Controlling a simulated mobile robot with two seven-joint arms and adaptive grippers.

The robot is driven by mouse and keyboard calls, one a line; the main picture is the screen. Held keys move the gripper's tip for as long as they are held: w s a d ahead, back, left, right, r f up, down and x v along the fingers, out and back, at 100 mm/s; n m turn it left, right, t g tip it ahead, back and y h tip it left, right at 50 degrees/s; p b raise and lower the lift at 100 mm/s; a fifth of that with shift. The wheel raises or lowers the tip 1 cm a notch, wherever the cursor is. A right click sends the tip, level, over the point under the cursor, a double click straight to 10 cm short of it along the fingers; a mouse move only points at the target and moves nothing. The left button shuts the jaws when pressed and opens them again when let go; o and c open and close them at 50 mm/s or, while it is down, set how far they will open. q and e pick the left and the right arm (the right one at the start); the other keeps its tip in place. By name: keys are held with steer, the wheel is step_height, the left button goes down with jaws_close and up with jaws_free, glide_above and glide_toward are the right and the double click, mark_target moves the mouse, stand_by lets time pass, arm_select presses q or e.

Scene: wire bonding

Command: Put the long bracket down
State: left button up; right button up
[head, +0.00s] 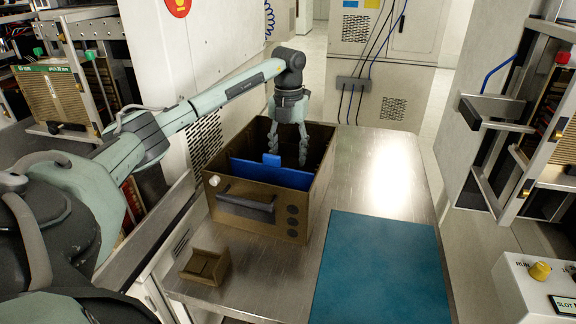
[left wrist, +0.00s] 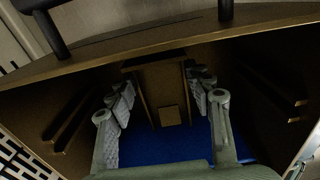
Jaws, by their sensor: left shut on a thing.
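My left gripper (head: 288,152) reaches down into an open brown box (head: 285,231) on the metal table. In the left wrist view, its two fingers (left wrist: 165,112) stand on either side of a brown channel-shaped piece (left wrist: 158,92), which I take to be the long bracket. The gripper is shut on this piece, over a blue surface (left wrist: 165,145) inside the box. In the head view, the held piece cannot be made out clearly; blue panels (head: 270,175) show below the fingers. My right gripper is not in view.
A small brown holder (head: 204,266) stands on the metal table (head: 375,165) in front of the box. A blue mat (head: 381,270) lies to the right, bare. The box walls stand close around my left gripper. A control box (head: 535,285) is at the lower right.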

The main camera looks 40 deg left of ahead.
mark_target(288, 162)
arm_select(q)
steer(key=shift+f, duration=1.7)
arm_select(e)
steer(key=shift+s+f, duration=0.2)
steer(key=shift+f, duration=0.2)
arm_select(q)
steer(key=shift+f, duration=0.1)
steer(key=o, duration=1.3)
steer(key=shift+c, duration=0.2)
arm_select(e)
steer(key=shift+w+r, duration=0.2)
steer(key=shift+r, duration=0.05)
